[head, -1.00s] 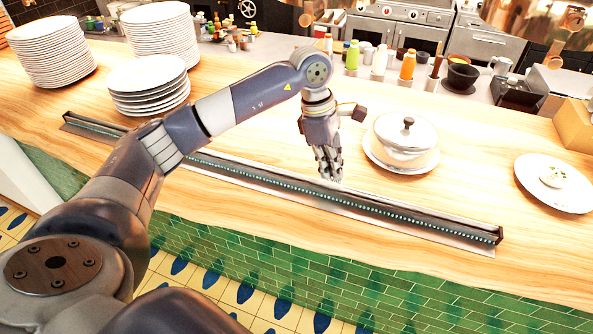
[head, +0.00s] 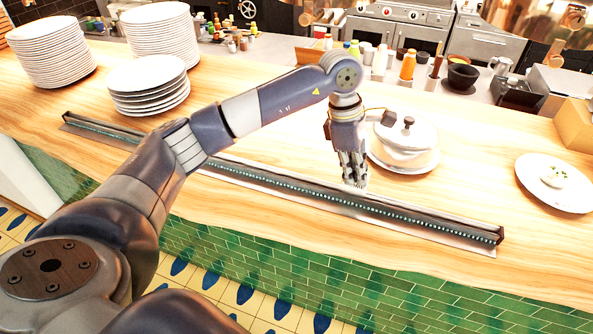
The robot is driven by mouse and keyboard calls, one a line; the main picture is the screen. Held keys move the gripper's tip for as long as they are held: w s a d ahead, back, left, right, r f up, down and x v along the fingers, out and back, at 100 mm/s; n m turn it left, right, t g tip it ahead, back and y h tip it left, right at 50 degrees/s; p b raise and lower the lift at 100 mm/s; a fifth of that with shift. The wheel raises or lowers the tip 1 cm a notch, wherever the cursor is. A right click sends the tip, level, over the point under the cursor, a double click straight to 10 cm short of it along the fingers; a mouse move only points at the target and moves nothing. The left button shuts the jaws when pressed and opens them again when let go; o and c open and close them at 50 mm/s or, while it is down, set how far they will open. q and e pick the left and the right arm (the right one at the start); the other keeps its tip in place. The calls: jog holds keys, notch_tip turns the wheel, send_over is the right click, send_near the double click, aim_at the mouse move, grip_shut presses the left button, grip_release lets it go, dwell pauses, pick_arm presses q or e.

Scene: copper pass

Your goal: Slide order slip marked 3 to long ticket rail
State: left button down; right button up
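The long ticket rail (head: 440,226) lies along the front of the wooden counter, running from the left down to the right. My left gripper (head: 355,184) points down at the rail's back edge, right of its middle. Its fingers look close together, but I cannot tell whether they are shut or hold anything. I see no order slip marked 3; a slip may be hidden behind the arm or fingers. My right gripper is not in view.
A white lidded pot (head: 407,140) on a plate stands close behind my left gripper. A plate with food (head: 554,183) is at the right. Stacked plates (head: 148,88) stand at the left. The counter (head: 470,180) is bare between the pot and the right plate.

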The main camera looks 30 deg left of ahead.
pick_arm(q)
jog(key=shift+d, duration=0.1)
jog(key=shift+w+d+b, duration=0.15)
jog(key=shift+w+d, duration=0.1)
jog(key=shift+d, duration=0.85)
jog(key=shift+w+d+b, duration=0.2)
jog(key=shift+w+d, duration=0.1)
jog(key=shift+d, duration=0.85)
jog(key=shift+w+d+b, duration=0.15)
jog(key=shift+w+d, duration=0.1)
jog(key=shift+d, duration=0.85)
jog(key=shift+w+d+b, duration=0.2)
jog(key=shift+w+d, duration=0.1)
jog(key=shift+d, duration=0.85)
jog(key=shift+w+d+b, duration=0.15)
jog(key=shift+w+d, duration=0.1)
jog(key=shift+d, duration=0.85)
jog(key=shift+w+d+b, duration=0.2)
jog(key=shift+w+d, duration=0.1)
jog(key=shift+d, duration=0.85)
